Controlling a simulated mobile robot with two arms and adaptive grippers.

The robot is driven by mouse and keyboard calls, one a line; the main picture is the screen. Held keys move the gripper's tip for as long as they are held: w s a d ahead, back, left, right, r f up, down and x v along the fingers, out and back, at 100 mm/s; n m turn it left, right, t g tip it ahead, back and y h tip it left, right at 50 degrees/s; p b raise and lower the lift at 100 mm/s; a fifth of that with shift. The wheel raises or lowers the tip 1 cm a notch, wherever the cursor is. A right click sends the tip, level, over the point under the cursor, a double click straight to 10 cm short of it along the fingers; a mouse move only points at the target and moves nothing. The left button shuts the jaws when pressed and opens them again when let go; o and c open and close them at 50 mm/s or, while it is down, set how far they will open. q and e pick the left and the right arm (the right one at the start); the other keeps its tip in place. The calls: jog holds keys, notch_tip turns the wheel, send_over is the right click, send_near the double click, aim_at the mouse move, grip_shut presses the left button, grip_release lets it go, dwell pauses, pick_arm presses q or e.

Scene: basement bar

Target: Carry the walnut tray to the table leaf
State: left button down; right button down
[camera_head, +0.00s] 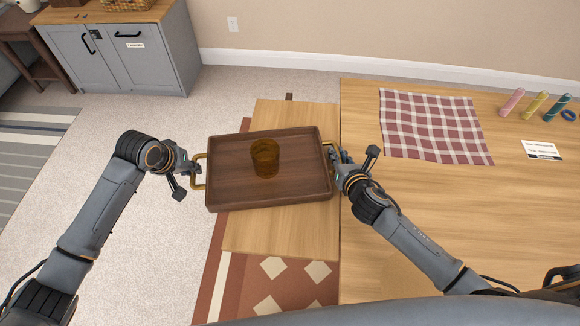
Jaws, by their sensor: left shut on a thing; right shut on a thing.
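The walnut tray (228,190) is a dark brown rectangle with raised walls and a brass handle at each short end. An amber glass (265,158) stands upright in it, a little above the middle. The tray shows over the lighter wooden table leaf (270,235), its left end past the leaf's left edge. I cannot tell whether it touches the leaf. My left gripper (193,171) is shut on the tray's left handle. My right gripper (335,160) is shut on the right handle, near the seam between leaf and table. The fingertips are partly hidden.
The main table (440,220) extends right of the leaf, with a red checked cloth (435,125), several coloured tubes at the far right and a small white card (541,150). A grey cabinet (125,55) stands at the back left. A patterned rug (270,285) lies below the leaf.

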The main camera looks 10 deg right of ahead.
pick_arm(q)
jog(key=c, duration=1.4)
grip_release()
jog(key=shift+f, duration=0.1)
pick_arm(e)
jog(key=c, duration=1.4)
grip_release()
jog(key=shift+f, duration=0.1)
pick_arm(q)
jog(key=shift+o, duration=0.2)
pick_arm(e)
jog(key=shift+o, duration=0.2)
